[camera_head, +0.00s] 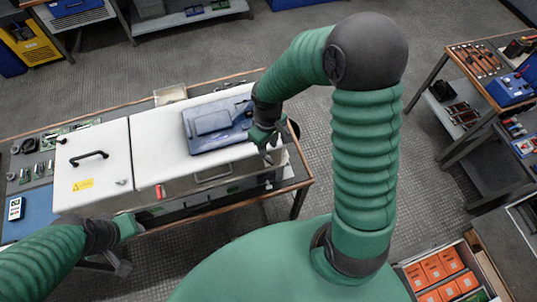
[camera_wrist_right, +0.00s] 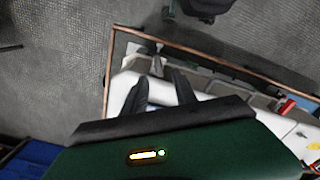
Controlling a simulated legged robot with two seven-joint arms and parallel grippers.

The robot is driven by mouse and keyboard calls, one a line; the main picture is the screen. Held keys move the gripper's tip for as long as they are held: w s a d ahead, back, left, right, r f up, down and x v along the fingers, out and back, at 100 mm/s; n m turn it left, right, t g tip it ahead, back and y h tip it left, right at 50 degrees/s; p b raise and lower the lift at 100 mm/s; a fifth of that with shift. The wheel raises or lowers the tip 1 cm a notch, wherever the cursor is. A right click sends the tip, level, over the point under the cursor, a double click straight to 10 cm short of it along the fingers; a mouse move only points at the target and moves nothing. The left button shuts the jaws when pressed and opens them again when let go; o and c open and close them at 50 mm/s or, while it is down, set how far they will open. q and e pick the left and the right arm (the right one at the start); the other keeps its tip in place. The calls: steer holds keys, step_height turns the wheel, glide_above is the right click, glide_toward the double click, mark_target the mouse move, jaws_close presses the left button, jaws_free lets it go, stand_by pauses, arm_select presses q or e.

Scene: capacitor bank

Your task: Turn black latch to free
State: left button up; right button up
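A white capacitor-bank cabinet (camera_head: 105,140) lies on a workbench, with a black bar handle (camera_head: 88,157) on its left lid. A small red part (camera_head: 160,191) sits on its front edge, and a silver handle (camera_head: 212,176) is to the right.
A blue tray-like case (camera_head: 217,124) lies on the cabinet's right lid, close to my right gripper. Small parts lie at the bench's left end. Another bench with tools (camera_head: 480,62) is on the right. An orange-filled box (camera_head: 437,272) is at lower right. Floor lies open between the benches.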

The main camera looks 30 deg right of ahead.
mark_target(268, 159)
steer(key=f, duration=0.7)
steer(key=shift+w+p, duration=0.2)
steer(key=shift+p, duration=0.1)
steer(key=shift+d+f, duration=0.1)
steer(key=shift+f, duration=0.2)
steer(key=shift+s+d+f, duration=0.1)
steer(key=shift+d, duration=0.1)
steer(key=shift+a, duration=0.3)
jaws_close()
